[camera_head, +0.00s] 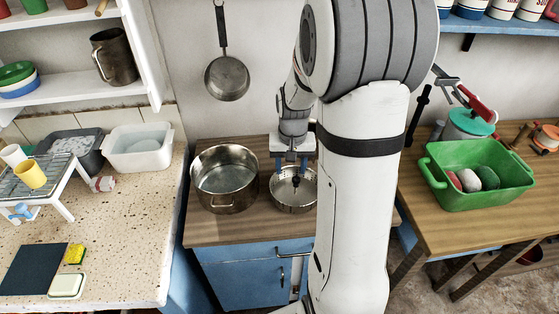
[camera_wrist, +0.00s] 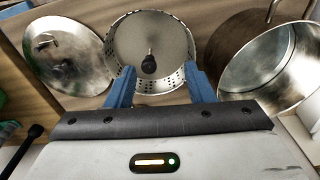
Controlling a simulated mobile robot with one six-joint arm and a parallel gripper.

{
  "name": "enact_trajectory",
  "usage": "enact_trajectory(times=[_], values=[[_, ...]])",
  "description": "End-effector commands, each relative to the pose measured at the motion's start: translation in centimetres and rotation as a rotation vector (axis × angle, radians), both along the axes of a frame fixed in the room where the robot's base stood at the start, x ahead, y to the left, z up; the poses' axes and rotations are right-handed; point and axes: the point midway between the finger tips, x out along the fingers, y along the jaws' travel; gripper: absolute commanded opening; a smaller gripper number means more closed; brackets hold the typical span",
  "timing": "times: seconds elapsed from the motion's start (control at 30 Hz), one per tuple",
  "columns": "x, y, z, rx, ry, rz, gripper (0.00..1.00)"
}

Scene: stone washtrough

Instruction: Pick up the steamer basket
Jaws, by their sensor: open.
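The steamer basket (camera_head: 291,205) is a round, perforated metal basket on the wooden counter, just right of a large pot. A dark knob on a central post stands up in it, and the wrist view shows the basket (camera_wrist: 178,40) at top centre. My gripper (camera_head: 291,166) points down over the basket. In the wrist view my gripper's two blue fingers (camera_wrist: 160,72) are apart, one on each side of the near part of the basket, with nothing between them that I can see gripped. Part of the basket's right side is close to my arm in the head view.
The metal pot (camera_head: 225,205) stands close left of the basket; it also shows in the wrist view (camera_wrist: 235,45). A metal lid (camera_wrist: 75,75) lies on the basket's other side. A pan (camera_head: 227,78) hangs on the wall. A green tub (camera_head: 480,200) stands on the right table.

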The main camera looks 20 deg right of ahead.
Motion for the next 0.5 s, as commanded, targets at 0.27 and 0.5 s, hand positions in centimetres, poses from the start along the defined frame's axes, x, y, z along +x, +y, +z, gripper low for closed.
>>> enact_trajectory(times=[0.27,0.5], values=[[2.2,-3.5,-3.0,0.014,0.042,-0.092,0.48],[2.3,-3.8,-5.5,0.014,0.046,-0.100,0.48]])
